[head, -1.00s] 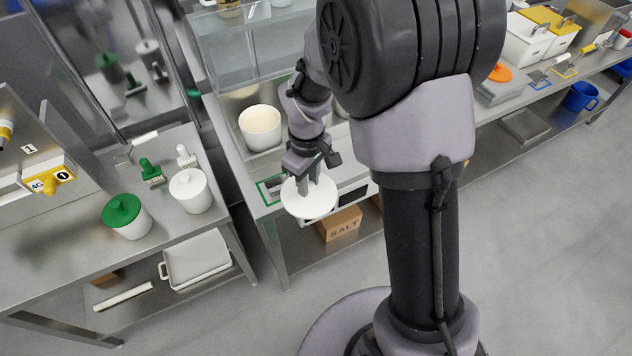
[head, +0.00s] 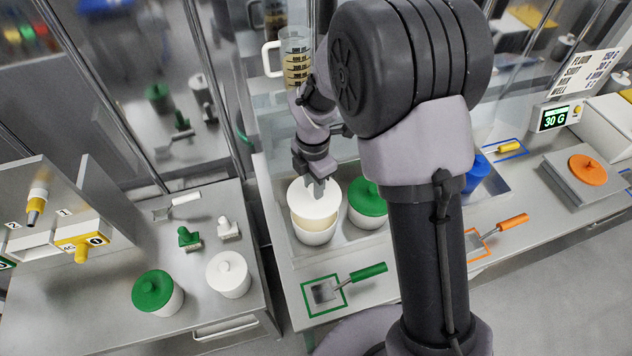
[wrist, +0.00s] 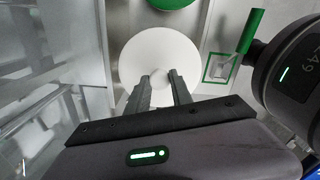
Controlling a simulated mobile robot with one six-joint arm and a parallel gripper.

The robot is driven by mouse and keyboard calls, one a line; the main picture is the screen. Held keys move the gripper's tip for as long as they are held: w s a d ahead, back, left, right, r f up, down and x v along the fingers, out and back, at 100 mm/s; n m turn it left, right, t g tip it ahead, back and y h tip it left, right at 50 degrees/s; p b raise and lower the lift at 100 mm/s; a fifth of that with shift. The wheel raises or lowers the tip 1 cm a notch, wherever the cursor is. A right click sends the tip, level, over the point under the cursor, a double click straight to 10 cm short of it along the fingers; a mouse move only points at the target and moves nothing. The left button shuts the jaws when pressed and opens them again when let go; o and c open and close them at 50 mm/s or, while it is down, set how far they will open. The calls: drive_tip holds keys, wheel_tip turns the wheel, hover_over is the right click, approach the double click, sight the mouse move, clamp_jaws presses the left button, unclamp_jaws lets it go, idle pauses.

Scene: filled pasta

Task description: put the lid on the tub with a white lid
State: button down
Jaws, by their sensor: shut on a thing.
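The white lid (head: 313,198) is in my gripper (head: 318,184), which is shut on its knob. In the head view the lid is over the back part of the open white tub (head: 316,236), and the tub's cream-coloured filling shows in front of the lid's edge. The lid looks off-centre; I cannot tell whether it touches the rim. In the wrist view the lid (wrist: 140,58) lies flat between and beyond my gripper's fingers (wrist: 164,88) and hides the tub.
A green-lidded tub (head: 367,196) stands close to the right of the white tub. A green-handled scraper (head: 366,273) lies in front. A closed white-lidded tub (head: 228,274) and another green-lidded tub (head: 158,294) stand on the left table. A measuring jug (head: 296,58) is behind.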

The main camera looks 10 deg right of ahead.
drive_tip(key=shift+s+f, duration=0.2)
drive_tip(key=shift+f, duration=0.15)
wheel_tip(320, 180, down, 5)
drive_tip(key=b, duration=0.4)
drive_tip(key=shift+b, duration=0.3)
drive_tip(key=shift+f, duration=0.25)
drive_tip(key=shift+f, duration=0.15)
idle(1.4)
drive_tip(key=c, duration=1.1)
unclamp_jaws()
drive_tip(key=shift+o, duration=0.7)
drive_tip(key=o, duration=0.4)
